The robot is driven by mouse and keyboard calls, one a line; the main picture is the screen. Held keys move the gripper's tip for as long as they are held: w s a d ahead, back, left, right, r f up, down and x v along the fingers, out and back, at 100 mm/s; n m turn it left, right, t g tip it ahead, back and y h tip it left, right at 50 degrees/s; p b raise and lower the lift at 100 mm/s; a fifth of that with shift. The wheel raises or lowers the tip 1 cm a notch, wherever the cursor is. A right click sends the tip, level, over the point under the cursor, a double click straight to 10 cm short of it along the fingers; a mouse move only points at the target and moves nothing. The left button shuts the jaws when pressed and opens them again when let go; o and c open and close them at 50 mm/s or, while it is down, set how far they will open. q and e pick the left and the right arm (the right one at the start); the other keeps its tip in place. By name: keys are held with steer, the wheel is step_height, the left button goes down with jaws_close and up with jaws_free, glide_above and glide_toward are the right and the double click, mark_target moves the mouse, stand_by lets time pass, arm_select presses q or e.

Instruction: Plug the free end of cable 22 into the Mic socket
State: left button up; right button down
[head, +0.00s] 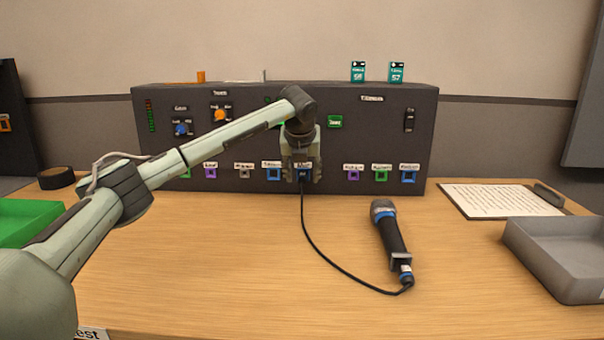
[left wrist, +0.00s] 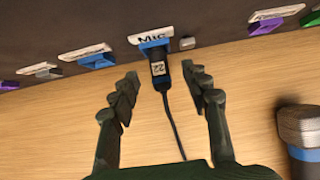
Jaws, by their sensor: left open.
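The black plug of cable 22 (left wrist: 159,72), with a white "22" tag, sits in the blue Mic socket (left wrist: 153,45) in the left wrist view. The "Mic" label shows just above it. My left gripper (head: 303,178) is in front of the panel at this socket in the head view. In the left wrist view its fingers (left wrist: 158,92) are apart, one on each side of the plug and cable, not touching them. The black cable (head: 325,257) runs down from there across the table to the base of a microphone (head: 389,229). My right gripper is not in view.
The dark panel (head: 395,137) carries knobs and several other coloured sockets beside the Mic one. A grey tray (head: 524,249) and a clipboard sheet (head: 499,200) lie at right, a green tray (head: 25,210) at left. The front middle of the table is clear.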

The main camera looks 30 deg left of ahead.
arm_select(q)
steer(key=v, duration=1.2)
